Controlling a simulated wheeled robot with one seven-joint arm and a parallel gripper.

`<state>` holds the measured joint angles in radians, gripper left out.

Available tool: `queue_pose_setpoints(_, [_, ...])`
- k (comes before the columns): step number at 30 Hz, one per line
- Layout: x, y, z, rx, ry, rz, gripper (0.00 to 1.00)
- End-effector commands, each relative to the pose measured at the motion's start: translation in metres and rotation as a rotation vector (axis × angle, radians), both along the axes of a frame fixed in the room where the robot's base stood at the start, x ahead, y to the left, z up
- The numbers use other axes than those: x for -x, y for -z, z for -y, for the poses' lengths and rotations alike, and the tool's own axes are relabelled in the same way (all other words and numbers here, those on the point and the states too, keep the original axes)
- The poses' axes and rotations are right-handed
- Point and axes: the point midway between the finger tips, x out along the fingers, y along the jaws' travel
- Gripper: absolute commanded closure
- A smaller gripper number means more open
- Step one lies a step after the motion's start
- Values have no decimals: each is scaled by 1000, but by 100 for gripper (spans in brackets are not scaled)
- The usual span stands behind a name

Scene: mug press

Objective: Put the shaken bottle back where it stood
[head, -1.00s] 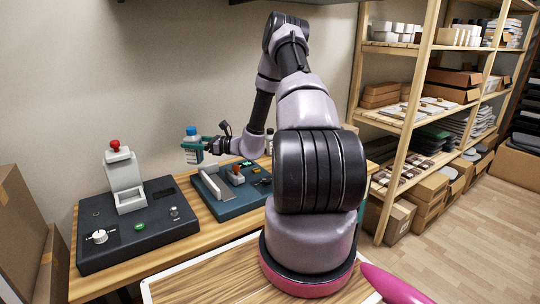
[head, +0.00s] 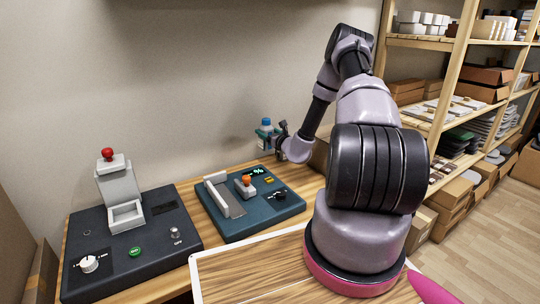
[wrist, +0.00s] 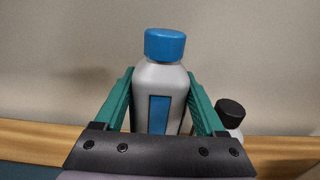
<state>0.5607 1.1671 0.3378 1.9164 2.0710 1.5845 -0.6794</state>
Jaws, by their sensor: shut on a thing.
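The bottle (wrist: 161,95) has a white-grey body, a blue label and a blue cap. It is upright between the green fingers of my gripper (wrist: 160,110), which is shut on it. In the head view the bottle's blue cap (head: 266,122) shows at the back of the table near the wall, with my gripper (head: 266,135) around the body below it. The bottle's base is hidden in both views, so I cannot tell whether it touches the table. A second bottle with a black cap (wrist: 231,111) stands right of the held one in the wrist view, partly hidden by a finger.
A blue device (head: 240,222) with a grey channel and an orange-topped part sits on the wooden table below my gripper. A dark press (head: 165,240) with a red knob stands at the left. Wooden shelves (head: 450,110) with boxes rise at the right.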

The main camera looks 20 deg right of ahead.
Motion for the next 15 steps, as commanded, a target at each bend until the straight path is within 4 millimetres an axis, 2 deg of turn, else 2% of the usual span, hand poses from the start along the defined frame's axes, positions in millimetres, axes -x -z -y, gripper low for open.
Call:
queue_pose_setpoints(3, [0, 22, 0, -2, 1, 0, 100])
queue_pose_setpoints(11, [0, 43, 0, -1, 0, 1, 100])
queue_pose_setpoints(15, [0, 64, 0, -1, 0, 1, 100])
